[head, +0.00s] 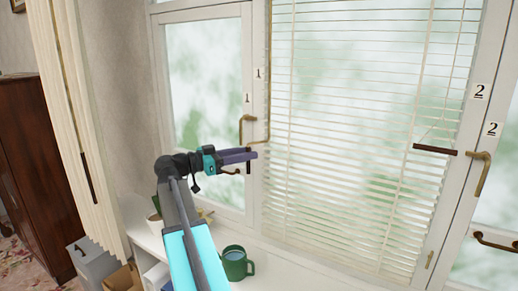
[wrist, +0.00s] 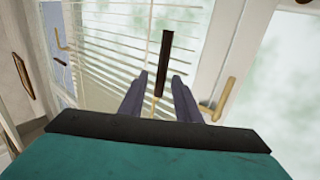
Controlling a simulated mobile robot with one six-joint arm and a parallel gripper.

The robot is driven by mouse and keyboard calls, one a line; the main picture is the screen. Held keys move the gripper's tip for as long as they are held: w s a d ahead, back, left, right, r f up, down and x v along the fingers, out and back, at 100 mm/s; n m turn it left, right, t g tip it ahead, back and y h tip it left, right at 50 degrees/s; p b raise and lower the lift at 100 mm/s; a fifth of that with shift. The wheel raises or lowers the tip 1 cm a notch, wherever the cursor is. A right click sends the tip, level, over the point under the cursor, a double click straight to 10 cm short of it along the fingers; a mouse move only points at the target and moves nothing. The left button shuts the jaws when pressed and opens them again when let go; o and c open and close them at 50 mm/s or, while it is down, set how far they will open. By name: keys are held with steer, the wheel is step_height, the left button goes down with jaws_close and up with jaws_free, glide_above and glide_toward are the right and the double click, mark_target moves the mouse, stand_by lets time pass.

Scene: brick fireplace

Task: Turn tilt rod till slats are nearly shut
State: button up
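The white venetian blind (head: 350,130) hangs over the middle window. Its slats lie nearly flat with clear gaps, and the pane shows through. The tilt rod (head: 268,70) is a thin tan rod at the blind's left edge. It bends left at the bottom into a dark grip (head: 248,168). My gripper (head: 252,155) points right at this grip. In the wrist view, which looks upside down, the dark grip (wrist: 166,55) stands between my two purple fingers (wrist: 158,80). Narrow gaps seem to show on both sides, so the fingers look open around it.
Brass window handles (head: 243,130) and (head: 481,175) flank the blind. A dark brown bar (head: 435,150) hangs at the blind's right on cords. A green mug (head: 236,264) stands on the sill below my arm. A side blind (head: 75,110) hangs at left.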

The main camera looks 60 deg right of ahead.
steer(key=shift+p+x, duration=0.7)
steer(key=shift+x, duration=1.8)
steer(key=shift+c, duration=0.3)
jaws_close()
